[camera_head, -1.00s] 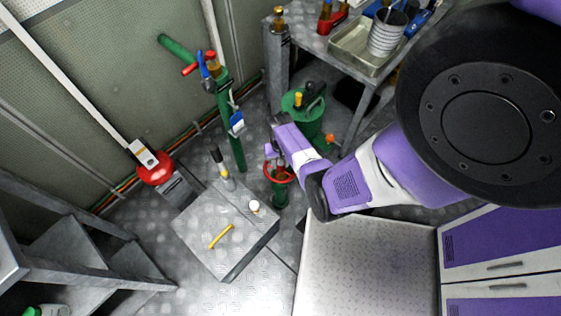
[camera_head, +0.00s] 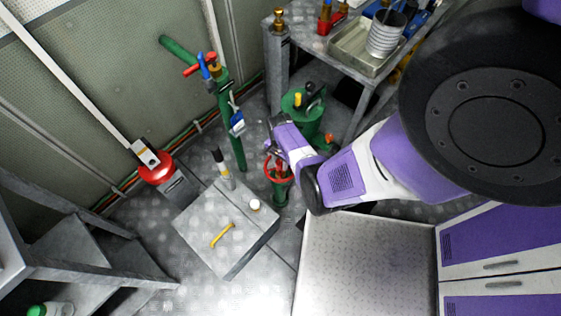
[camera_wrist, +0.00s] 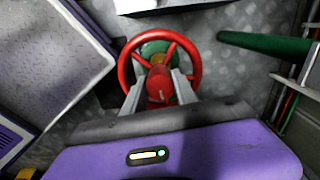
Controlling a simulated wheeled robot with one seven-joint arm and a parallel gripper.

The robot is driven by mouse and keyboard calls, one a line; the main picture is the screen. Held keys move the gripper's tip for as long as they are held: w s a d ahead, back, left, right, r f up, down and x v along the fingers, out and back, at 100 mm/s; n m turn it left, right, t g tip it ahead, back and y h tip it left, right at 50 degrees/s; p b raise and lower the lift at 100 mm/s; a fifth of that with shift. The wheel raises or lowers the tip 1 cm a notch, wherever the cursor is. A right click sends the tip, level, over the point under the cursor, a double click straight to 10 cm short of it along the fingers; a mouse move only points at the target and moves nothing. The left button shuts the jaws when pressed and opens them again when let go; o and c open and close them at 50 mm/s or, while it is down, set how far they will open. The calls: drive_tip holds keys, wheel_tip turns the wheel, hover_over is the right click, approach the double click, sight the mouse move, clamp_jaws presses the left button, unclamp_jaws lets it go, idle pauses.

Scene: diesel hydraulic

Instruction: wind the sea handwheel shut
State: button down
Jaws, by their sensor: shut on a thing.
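A red spoked handwheel (camera_head: 267,170) sits on top of a green valve body (camera_head: 280,192) that stands on the floor beside the grey box. In the wrist view the same red handwheel (camera_wrist: 198,66) shows its full rim, with the green body beneath it. My gripper (camera_wrist: 158,88) has one finger on each side of the wheel's red hub and is shut on it. In the head view my gripper (camera_head: 281,160) reaches the wheel from the upper right, and its wrist hides part of the rim. No label on the wheel is readable.
A low grey box (camera_head: 212,228) with a yellow handle stands left of the valve. A green pipe with valves (camera_head: 224,100) rises behind it. A green canister (camera_head: 303,104) and a metal table (camera_head: 312,40) stand beyond. Grey steps (camera_head: 85,245) are at the left.

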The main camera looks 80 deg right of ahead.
drive_tip(key=shift+m, duration=0.5)
drive_tip(key=c, duration=1)
unclamp_jaws()
wheel_tip(320, 180, up, 8)
drive_tip(key=p, duration=0.2)
drive_tip(key=shift+f+p, duration=0.1)
drive_tip(key=shift+p, duration=0.3)
